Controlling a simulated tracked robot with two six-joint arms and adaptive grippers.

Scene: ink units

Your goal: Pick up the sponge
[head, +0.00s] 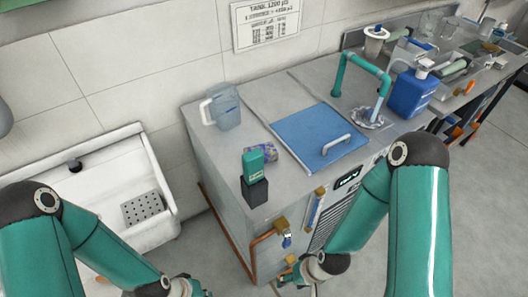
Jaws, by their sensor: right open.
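I cannot tell for sure which thing is the sponge. A small flat piece with a blue and purple pattern (261,152) lies on the grey counter (222,150), left of the blue lid. In front of it a green box-shaped thing (253,164) stands on a dark block (254,191) near the counter's front left corner. My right gripper (290,273) is open, low in front of the cabinet, below the counter top and apart from these things. My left gripper (190,288) is at the bottom edge, mostly cut off, so its jaws cannot be judged.
The blue lid with a handle (318,136) covers the counter's middle. A clear jug (223,106) stands at the back left. A green pipe (363,63) and a blue canister (411,92) stand to the right. A white sink (115,185) is at left. Copper pipes run down the cabinet front.

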